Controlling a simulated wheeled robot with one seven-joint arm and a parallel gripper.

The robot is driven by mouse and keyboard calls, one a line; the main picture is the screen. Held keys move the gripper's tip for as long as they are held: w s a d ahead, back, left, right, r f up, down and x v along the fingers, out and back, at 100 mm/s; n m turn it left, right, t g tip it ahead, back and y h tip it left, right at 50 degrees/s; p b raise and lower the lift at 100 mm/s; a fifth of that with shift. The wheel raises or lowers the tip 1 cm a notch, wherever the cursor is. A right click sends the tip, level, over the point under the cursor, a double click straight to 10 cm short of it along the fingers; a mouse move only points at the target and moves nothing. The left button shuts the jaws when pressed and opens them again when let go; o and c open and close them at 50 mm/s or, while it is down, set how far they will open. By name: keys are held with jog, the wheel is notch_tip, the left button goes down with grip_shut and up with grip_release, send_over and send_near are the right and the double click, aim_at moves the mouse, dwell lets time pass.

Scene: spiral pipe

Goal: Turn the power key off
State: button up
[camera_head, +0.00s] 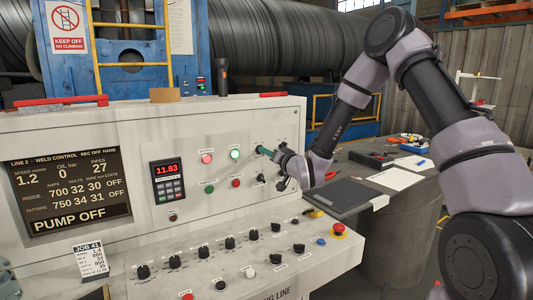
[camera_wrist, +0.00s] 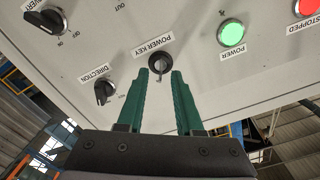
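The power key (camera_wrist: 159,62) is a dark round key switch beside its "POWER KEY" label in the wrist view. A small metal part points down in the picture between my fingertips. My gripper (camera_wrist: 159,73) is open, with one green finger on each side of the key's lower part. I cannot tell whether either finger touches it. In the head view my gripper (camera_head: 262,150) is at the right part of the grey panel, and I cannot make out the key there. The green power lamp (camera_wrist: 231,33) is lit; it also shows in the head view (camera_head: 235,154).
The direction switch (camera_wrist: 103,92) and another black knob (camera_wrist: 45,19) sit close to the key. A red lamp (camera_head: 207,158) is left of the green one. A sloped desk of knobs with a red emergency button (camera_head: 339,228) lies below. A dark table (camera_head: 400,200) stands right.

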jog(key=shift+w+a, duration=0.3)
jog(key=shift+w, duration=0.15)
grip_shut()
dwell(1.2)
